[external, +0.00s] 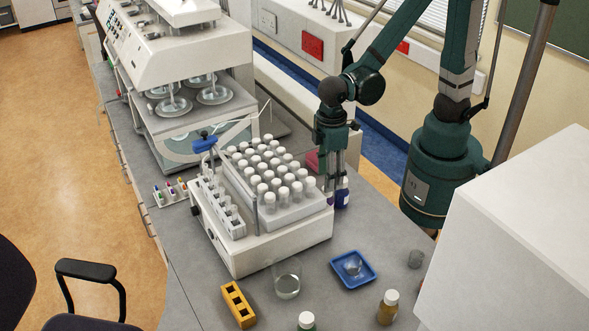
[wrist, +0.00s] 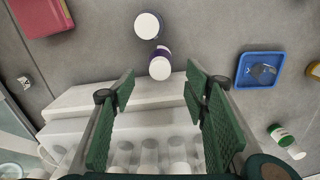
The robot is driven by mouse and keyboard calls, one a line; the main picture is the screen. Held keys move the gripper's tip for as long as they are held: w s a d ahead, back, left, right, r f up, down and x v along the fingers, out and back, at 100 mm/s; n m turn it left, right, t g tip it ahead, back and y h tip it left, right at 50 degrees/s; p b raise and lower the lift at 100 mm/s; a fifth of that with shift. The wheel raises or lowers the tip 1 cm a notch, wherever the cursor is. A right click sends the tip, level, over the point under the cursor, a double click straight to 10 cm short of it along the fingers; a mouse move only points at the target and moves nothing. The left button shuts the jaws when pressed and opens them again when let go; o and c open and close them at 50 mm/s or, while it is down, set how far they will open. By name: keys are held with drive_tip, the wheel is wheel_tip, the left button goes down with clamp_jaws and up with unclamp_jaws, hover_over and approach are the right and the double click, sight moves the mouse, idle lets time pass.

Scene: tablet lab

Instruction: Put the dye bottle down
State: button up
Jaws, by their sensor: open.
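My gripper (external: 331,185) is open, pointing down at the back right corner of the white rack unit. In the wrist view its two green-padded fingers (wrist: 160,80) are spread, with nothing gripped between them. A white-capped bottle with a purple-blue label (wrist: 161,54) stands on the grey bench just beyond the fingertips, apart from the pads. A second white-capped bottle (wrist: 148,26), also dark-labelled, stands behind it. In the external view a purple-labelled bottle (external: 343,194) shows beside my fingers, partly hidden by them. I cannot tell which one is the dye bottle.
The white rack unit (external: 270,243) with several capped tubes lies close under my fingers. A pink-red box (wrist: 42,17) is at the wrist view's upper left. A blue tray (external: 371,281), a beaker (external: 287,280), an amber bottle (external: 388,307) and a yellow block (external: 238,304) stand in front.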

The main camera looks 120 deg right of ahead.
drive_tip(key=shift+r, duration=0.15)
idle(0.6)
drive_tip(key=shift+s+r, duration=0.35)
drive_tip(key=shift+r, duration=0.25)
drive_tip(key=s+a+r+n+t, duration=0.1)
drive_tip(key=s+r+t, duration=0.6)
drive_tip(key=s+r, duration=0.6)
drive_tip(key=shift+r+n, duration=0.4)
drive_tip(key=shift+r, duration=0.2)
drive_tip(key=c, duration=0.6)
drive_tip(key=shift+r, duration=0.1)
drive_tip(key=shift+c, duration=0.2)
